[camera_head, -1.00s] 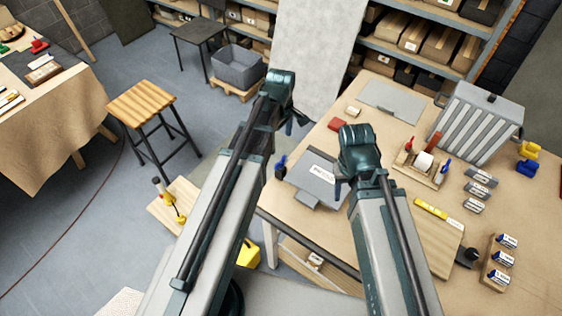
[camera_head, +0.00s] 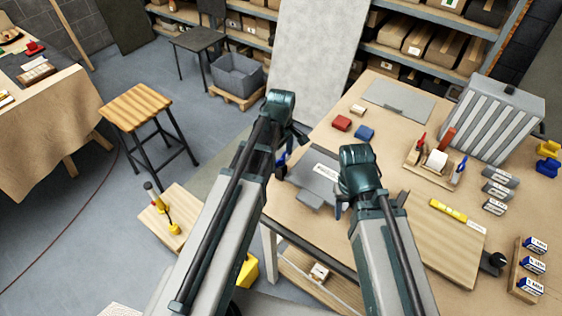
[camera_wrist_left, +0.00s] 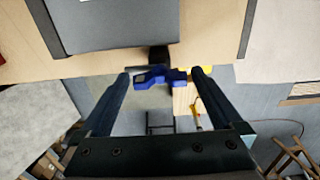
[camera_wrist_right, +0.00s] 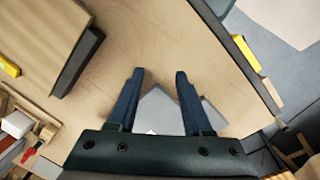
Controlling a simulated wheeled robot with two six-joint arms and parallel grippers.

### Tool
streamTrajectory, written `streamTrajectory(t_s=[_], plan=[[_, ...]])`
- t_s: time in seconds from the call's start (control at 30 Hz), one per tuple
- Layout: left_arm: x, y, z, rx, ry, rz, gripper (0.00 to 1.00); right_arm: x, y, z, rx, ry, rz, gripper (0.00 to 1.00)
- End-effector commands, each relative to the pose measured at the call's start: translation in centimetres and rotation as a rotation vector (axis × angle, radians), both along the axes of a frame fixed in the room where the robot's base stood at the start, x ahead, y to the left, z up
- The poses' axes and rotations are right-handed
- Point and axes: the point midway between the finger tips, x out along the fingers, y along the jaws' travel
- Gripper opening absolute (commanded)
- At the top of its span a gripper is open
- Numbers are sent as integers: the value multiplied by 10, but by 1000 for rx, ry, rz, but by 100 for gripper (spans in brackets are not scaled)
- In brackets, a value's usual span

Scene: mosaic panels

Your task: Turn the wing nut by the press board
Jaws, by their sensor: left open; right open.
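The wing nut (camera_wrist_left: 160,78) is blue and sits on a dark stub at the table's edge, beside the grey press board (camera_wrist_left: 130,25). In the head view the labelled press board (camera_head: 313,180) lies on the table, and the left gripper partly hides the nut. My left gripper (camera_head: 287,152) is open; in the left wrist view its fingers (camera_wrist_left: 164,76) stand either side of the nut, with gaps that look narrow. Whether they touch it I cannot tell. My right gripper (camera_head: 345,205) is open above the table's near side, right of the board; nothing shows gripped between its fingers (camera_wrist_right: 160,72).
A wooden tool holder (camera_head: 434,165), a wooden board (camera_head: 445,240) and a grey slatted case (camera_head: 495,118) occupy the right side. A stool (camera_head: 140,107) stands on the floor at left.

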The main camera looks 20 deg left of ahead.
Motion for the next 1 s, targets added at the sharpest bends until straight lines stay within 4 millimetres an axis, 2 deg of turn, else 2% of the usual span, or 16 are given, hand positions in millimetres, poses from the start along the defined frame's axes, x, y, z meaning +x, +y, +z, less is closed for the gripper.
streamTrajectory(t_s=[0.2,0.23,0.6,0.63,1.0], plan=[[0,0,0,0,0,0,100,0,0,0,0,0,0,50],[0,0,0,0,0,0,96,0,0,0,0,0,0,50],[0,0,0,0,0,0,30,0,0,0,0,0,0,50],[0,0,0,0,0,0,27,0,0,0,0,0,0,50],[0,0,0,0,0,-90,27,0,0,0,0,0,0,50]])
